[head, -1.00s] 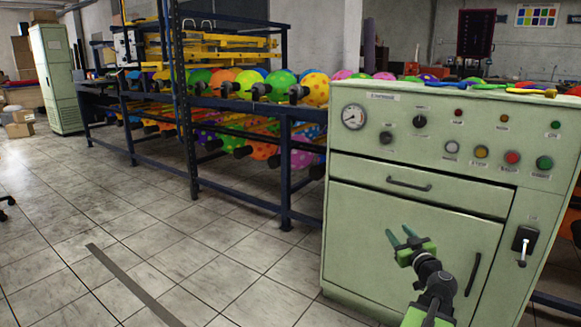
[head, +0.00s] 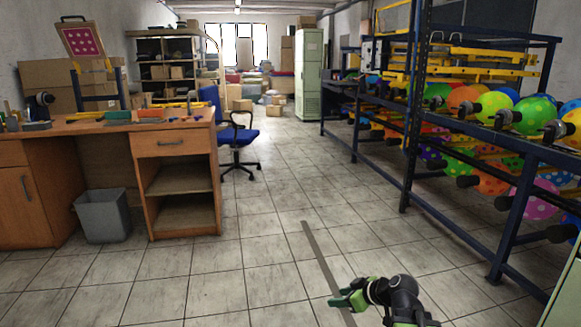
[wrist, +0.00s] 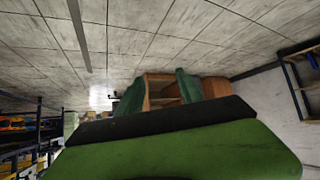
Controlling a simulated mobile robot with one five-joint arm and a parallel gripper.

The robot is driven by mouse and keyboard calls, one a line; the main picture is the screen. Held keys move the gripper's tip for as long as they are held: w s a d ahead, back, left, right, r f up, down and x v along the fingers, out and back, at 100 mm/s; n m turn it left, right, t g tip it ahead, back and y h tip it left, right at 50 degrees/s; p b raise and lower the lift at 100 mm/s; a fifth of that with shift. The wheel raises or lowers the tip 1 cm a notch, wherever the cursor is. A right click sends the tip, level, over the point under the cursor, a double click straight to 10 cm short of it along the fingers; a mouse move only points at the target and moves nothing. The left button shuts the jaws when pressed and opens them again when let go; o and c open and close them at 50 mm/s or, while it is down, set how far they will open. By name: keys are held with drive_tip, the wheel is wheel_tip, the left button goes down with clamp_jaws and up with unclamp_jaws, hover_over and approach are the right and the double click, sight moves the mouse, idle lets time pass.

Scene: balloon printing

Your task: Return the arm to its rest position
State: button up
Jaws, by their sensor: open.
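My arm (head: 396,293) shows at the bottom of the head view, right of centre, bent low. My gripper (head: 341,297) has green fingers and points left over the tiled floor. In the wrist view, the two green fingers of my gripper (wrist: 160,80) stand apart with nothing between them. The wooden desk shows in the distance beyond them. My gripper touches nothing that I can see.
A wooden workbench (head: 170,139) stands at left with a grey bin (head: 103,216) beside it. A blue chair (head: 238,134) is behind it. A dark blue rack (head: 409,150) of colourful balloons runs along the right. The tiled floor (head: 270,215) between is clear.

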drive_tip(key=s+a+f+g+h+p, duration=0.15)
drive_tip(key=s+a+f+g, duration=0.25)
drive_tip(key=s+a, duration=0.4)
drive_tip(key=s+d+f+m+g+h, duration=0.3)
drive_tip(key=s+d+m+h, duration=0.2)
drive_tip(key=d+m, duration=0.3)
wheel_tip(320, 180, up, 39)
drive_tip(key=p, duration=3.7)
drive_tip(key=shift+a+f+m+p, duration=0.2)
drive_tip(key=shift+a+m+p, duration=0.05)
drive_tip(key=shift+m+p, duration=0.15)
drive_tip(key=shift+w, duration=0.1)
